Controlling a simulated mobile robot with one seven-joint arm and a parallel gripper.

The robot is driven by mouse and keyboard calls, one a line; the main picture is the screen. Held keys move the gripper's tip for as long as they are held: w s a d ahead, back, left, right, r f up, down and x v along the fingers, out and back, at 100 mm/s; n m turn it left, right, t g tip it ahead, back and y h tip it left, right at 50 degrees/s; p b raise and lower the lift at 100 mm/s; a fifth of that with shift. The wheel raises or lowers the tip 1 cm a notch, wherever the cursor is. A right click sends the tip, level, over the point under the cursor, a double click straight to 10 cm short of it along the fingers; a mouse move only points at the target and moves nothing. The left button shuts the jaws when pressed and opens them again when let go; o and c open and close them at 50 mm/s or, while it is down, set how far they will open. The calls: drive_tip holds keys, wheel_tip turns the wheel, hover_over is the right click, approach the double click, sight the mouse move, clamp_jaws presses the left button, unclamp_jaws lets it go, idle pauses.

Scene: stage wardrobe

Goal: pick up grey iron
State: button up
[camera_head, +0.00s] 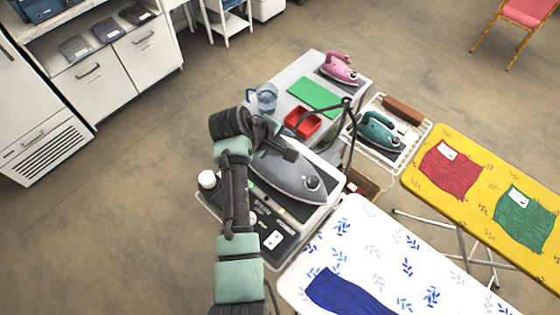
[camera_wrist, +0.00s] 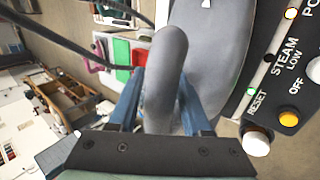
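The grey iron (camera_head: 288,177) lies on a dark steam station (camera_head: 273,238) in the head view. Its grey handle (camera_wrist: 166,70) stands large in the middle of the wrist view. My gripper (camera_wrist: 163,88) has its two blue fingers on either side of this handle, very close to it. I cannot tell whether they press on it. In the head view my arm comes down over the back of the iron and hides part of the handle and my fingers. The iron's grey body (camera_wrist: 218,45) shows right of the handle in the wrist view.
A teal iron (camera_head: 379,132) sits on a white rack and a pink iron (camera_head: 340,70) is farther back. A red tray (camera_head: 302,122), a green cloth (camera_head: 314,94) and a water jug (camera_head: 267,98) are nearby. Ironing boards (camera_head: 372,240) stand at the right. Floor at left is clear.

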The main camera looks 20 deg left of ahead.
clamp_jaws()
drive_tip(key=shift+w+r, duration=0.15)
